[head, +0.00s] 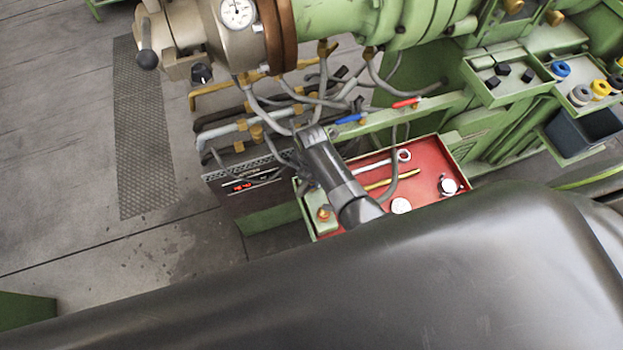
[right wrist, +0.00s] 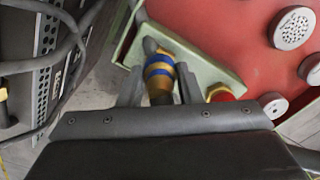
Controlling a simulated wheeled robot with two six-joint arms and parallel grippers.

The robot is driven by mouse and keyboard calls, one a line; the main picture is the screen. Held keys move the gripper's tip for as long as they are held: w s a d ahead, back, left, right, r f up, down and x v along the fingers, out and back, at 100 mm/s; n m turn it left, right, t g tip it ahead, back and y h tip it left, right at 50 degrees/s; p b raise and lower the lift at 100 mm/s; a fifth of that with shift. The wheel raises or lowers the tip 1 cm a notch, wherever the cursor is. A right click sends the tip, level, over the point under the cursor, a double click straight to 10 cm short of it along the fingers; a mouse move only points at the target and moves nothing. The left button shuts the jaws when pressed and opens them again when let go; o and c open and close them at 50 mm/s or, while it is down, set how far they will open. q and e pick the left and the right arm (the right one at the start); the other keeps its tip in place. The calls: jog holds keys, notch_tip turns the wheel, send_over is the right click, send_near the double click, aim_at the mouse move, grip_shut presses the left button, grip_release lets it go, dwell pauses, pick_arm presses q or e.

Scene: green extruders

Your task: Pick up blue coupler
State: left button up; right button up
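The blue coupler (right wrist: 158,70), a brass-coloured fitting with a blue ring, stands at the green plate in the right wrist view. My right gripper (right wrist: 159,88) is open, with one finger on each side of the coupler's lower part. Small gaps seem to show between the fingers and the fitting. In the head view my right gripper (head: 311,181) is at the left end of the red tray, mostly hidden by my own arm; the coupler cannot be made out there. My left gripper is not in view.
The red tray (head: 428,182) holds round white parts and tools. Grey hoses (head: 320,101) hang close above my right arm. A perforated dark box (head: 226,192) stands left; open floor lies beyond.

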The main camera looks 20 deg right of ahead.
jog(key=c, duration=0.5)
jog(key=shift+r, duration=0.1)
jog(key=shift+r, duration=4.9)
